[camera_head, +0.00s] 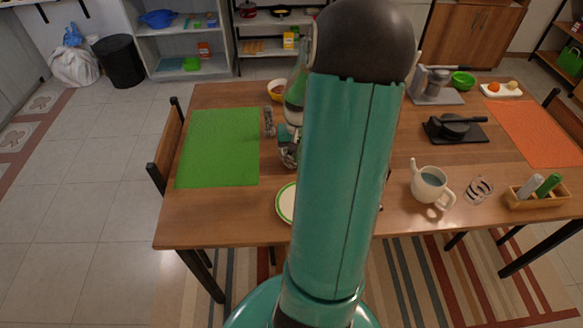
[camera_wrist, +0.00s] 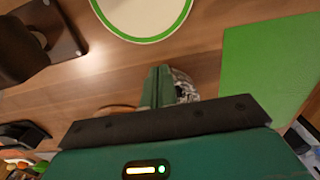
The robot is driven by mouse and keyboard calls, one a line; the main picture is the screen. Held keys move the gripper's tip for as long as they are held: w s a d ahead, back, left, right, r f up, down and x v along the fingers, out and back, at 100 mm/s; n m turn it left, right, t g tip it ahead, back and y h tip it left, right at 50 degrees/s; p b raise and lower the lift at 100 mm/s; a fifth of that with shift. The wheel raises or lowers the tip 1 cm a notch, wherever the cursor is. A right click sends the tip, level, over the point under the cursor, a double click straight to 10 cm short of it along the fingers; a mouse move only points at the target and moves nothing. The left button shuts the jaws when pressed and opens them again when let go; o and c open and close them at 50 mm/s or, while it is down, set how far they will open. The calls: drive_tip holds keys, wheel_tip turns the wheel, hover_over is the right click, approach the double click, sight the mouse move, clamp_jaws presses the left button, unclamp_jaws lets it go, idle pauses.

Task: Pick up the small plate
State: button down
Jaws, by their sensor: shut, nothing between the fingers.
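The small plate is cream-white with a green rim and lies flat on the wooden table. In the head view its left part (camera_head: 286,204) shows near the table's front edge, and my arm hides the rest. In the wrist view the plate (camera_wrist: 143,12) is cut off by the top edge. My gripper (camera_wrist: 158,86) shows in the wrist view with its green fingers together and empty. The fingers are apart from the plate, with bare table showing between them.
A green mat (camera_head: 219,147) lies left of the plate. A white teapot (camera_head: 430,186), a striped glass (camera_head: 479,189) and a dark pan (camera_head: 455,126) are to the right.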

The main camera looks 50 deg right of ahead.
wheel_tip(320, 180, down, 10)
drive_tip(key=shift+w+f, duration=0.1)
drive_tip(key=shift+w, duration=0.05)
idle(0.3)
drive_tip(key=s+a, duration=0.6)
drive_tip(key=a, duration=0.1)
drive_tip(key=shift+s+a, duration=0.15)
drive_tip(key=shift+s, duration=0.05)
drive_tip(key=shift+w, duration=0.1)
idle(0.3)
